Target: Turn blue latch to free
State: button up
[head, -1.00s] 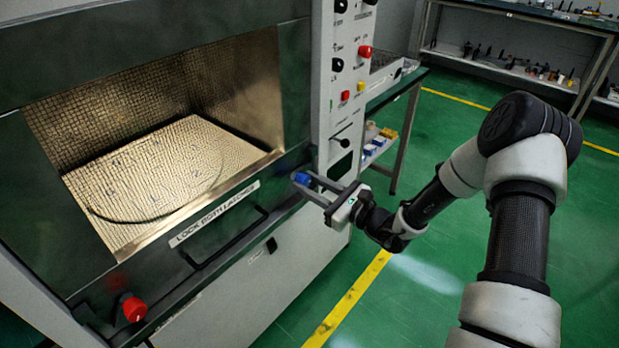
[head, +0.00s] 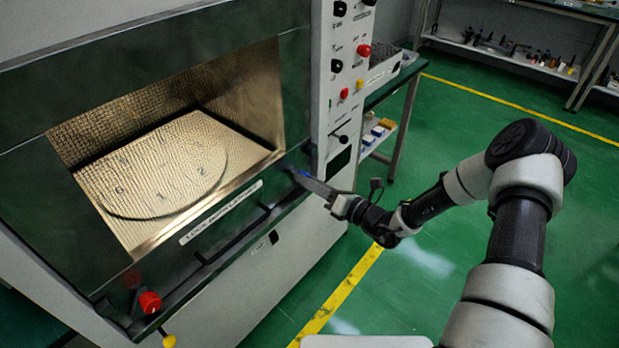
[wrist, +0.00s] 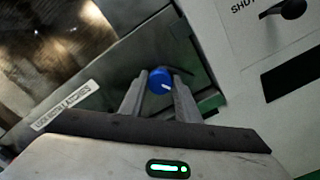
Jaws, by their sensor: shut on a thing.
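The blue latch (wrist: 160,81) is a round knob with a white mark on its face, at the right end of the microwave's lower door frame. In the wrist view my gripper (wrist: 160,88) has one finger on each side of it, shut on it. In the head view my gripper (head: 302,177) reaches the door's right corner, and its fingers hide most of the blue latch. The red latch (head: 149,302) is at the door's lower left corner, apart from my gripper.
A black handle bar (head: 236,236) runs along the door below the white label (head: 221,212). The control panel (head: 345,90) with knobs and buttons rises just right of the blue latch. Green floor (head: 440,290) is open on the right.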

jog(key=shift+m, duration=0.5)
jog(key=o, duration=1)
jog(key=shift+o, duration=0.2)
jog(key=v, duration=1.7)
jog(key=shift+s+d+p, duration=0.2)
jog(key=shift+s+p, duration=0.05)
jog(key=shift+p, duration=0.15)
